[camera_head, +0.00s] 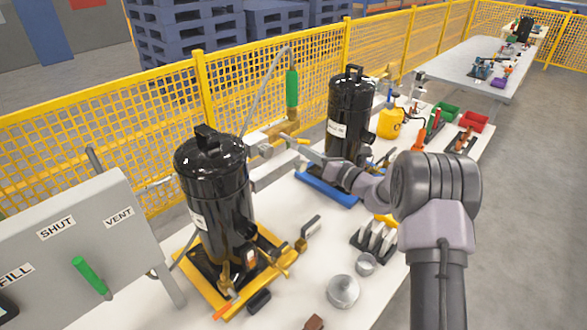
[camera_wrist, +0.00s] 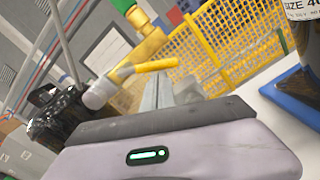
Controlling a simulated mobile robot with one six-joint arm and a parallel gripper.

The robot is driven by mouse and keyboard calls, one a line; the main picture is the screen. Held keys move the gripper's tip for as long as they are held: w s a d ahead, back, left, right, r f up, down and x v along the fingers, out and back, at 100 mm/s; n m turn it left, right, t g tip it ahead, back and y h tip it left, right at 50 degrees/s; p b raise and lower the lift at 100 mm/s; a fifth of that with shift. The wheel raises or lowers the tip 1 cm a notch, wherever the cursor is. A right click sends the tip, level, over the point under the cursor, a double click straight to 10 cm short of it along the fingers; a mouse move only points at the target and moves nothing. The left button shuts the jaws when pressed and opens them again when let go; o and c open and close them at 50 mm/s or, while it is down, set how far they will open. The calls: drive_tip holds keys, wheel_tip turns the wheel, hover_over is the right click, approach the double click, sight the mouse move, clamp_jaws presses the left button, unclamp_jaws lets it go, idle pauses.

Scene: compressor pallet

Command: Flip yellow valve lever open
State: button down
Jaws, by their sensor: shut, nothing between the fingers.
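The yellow valve lever (camera_head: 297,140) sticks out to the right from a pale valve (camera_head: 262,145) on the brass pipe line between the two black compressors. In the wrist view the lever (camera_wrist: 148,66) runs roughly level from a pale round hub (camera_wrist: 99,93), its free end just beyond my fingertips. My gripper (camera_head: 304,152) reaches in from the right and is just below the lever's free end. In the wrist view its grey fingers (camera_wrist: 165,88) are together and empty. I cannot tell whether they touch the lever.
The near black compressor (camera_head: 215,185) stands left of the valve, the far one (camera_head: 350,115) behind my arm. A green-sleeved hose (camera_head: 292,88) rises above the brass fitting (camera_head: 291,124). A yellow mesh fence (camera_head: 100,120) runs behind. Loose parts, including a metal cylinder (camera_head: 343,291), lie on the white tabletop.

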drive_tip(key=r+n, duration=0.1)
drive_tip(key=n, duration=0.1)
drive_tip(key=w+d+r+n+b, duration=0.1)
drive_tip(key=n, duration=0.1)
drive_tip(key=shift+n, duration=0.3)
drive_tip(key=shift+w+d+r, duration=0.1)
drive_tip(key=shift+r, duration=0.25)
idle(0.4)
drive_tip(key=s+d+f, duration=0.4)
drive_tip(key=s+d, duration=0.3)
drive_tip(key=shift+s+d+f, duration=0.3)
drive_tip(key=shift+d, duration=0.1)
